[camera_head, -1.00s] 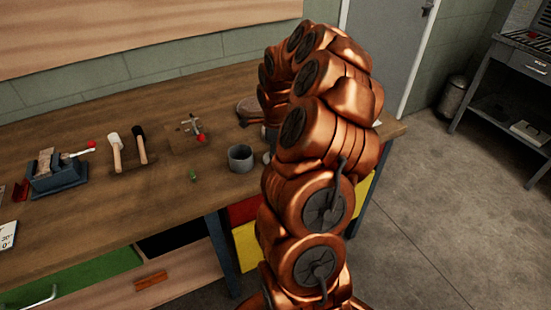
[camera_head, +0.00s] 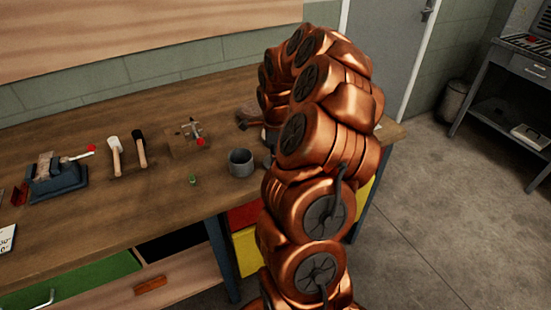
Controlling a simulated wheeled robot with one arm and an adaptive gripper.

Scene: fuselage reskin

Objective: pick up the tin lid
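An open grey tin (camera_head: 241,163) stands upright near the front edge of the wooden workbench, just left of my copper-coloured arm. A small greyish shape shows beside the tin at the arm's edge; I cannot tell whether it is the tin lid. No lid can be clearly made out. My arm rises in front of the bench, bends over at the top and comes down on its far side. My gripper is hidden behind my own arm links, so its fingers and anything in them do not show.
A brown object (camera_head: 248,115) lies behind the tin. Open floor (camera_head: 430,220) is at right.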

